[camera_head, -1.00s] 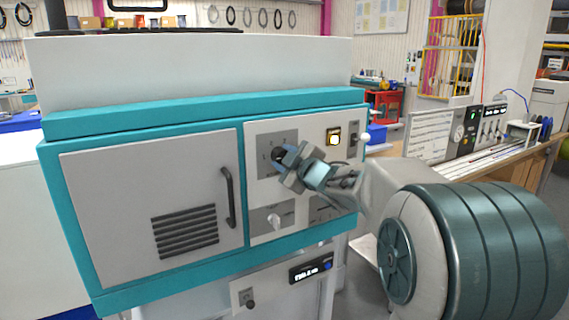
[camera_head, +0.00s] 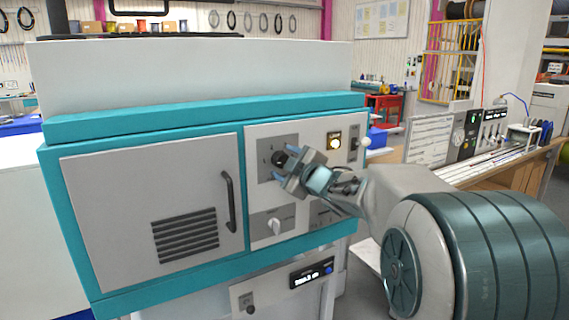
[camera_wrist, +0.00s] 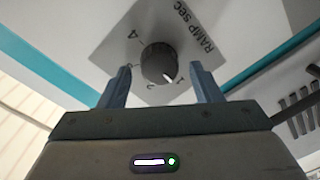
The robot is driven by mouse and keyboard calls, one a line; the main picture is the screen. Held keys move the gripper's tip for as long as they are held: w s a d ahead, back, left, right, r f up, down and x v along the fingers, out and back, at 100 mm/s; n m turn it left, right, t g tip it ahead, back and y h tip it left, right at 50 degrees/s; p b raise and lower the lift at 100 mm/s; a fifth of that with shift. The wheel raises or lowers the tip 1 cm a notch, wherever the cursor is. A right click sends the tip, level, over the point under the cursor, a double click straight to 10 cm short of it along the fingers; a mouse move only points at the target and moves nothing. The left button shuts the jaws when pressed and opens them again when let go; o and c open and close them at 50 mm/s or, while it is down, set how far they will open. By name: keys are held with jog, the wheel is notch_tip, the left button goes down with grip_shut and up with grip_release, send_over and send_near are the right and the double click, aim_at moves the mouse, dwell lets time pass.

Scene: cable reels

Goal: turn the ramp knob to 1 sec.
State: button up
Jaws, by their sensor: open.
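The ramp knob (camera_wrist: 158,60) is round and dark, on a grey plate (camera_wrist: 190,22) marked "RAMP sec" in the wrist view. Its white pointer mark faces lower right, close to the numeral that looks like 1. In the head view the knob (camera_head: 278,158) sits on the cabinet's control panel, partly hidden by my gripper (camera_head: 285,162). My gripper (camera_wrist: 160,68) is open, one blue finger on each side of the knob in the wrist picture, with gaps visible. It holds nothing. I cannot tell how far the fingertips are from the panel.
A lit button (camera_head: 334,141) and a dark switch (camera_head: 354,143) are at the upper right. The cabinet door (camera_head: 150,205) with its dark handle (camera_head: 229,198) is to the left. A workbench (camera_head: 490,165) stands at the right.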

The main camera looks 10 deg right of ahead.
jog(key=v, duration=1.3)
jog(key=shift+s, duration=0.1)
jog(key=s+d+f+m+g+h+p, duration=0.3)
jog(key=s+f+m+g+h+p, duration=0.4)
jog(key=m, duration=0.5)
jog(key=s+a+f+m+g, duration=0.1)
jog(key=s+a+f+g, duration=0.2)
jog(key=s, duration=0.5)
jog(key=s+a+f+m+g+y+p, duration=0.1)
jog(key=s+a+f+g, duration=0.2)
jog(key=s, duration=0.5)
jog(key=shift+a+f+g, duration=0.4)
jog(key=shift+a, duration=0.3)
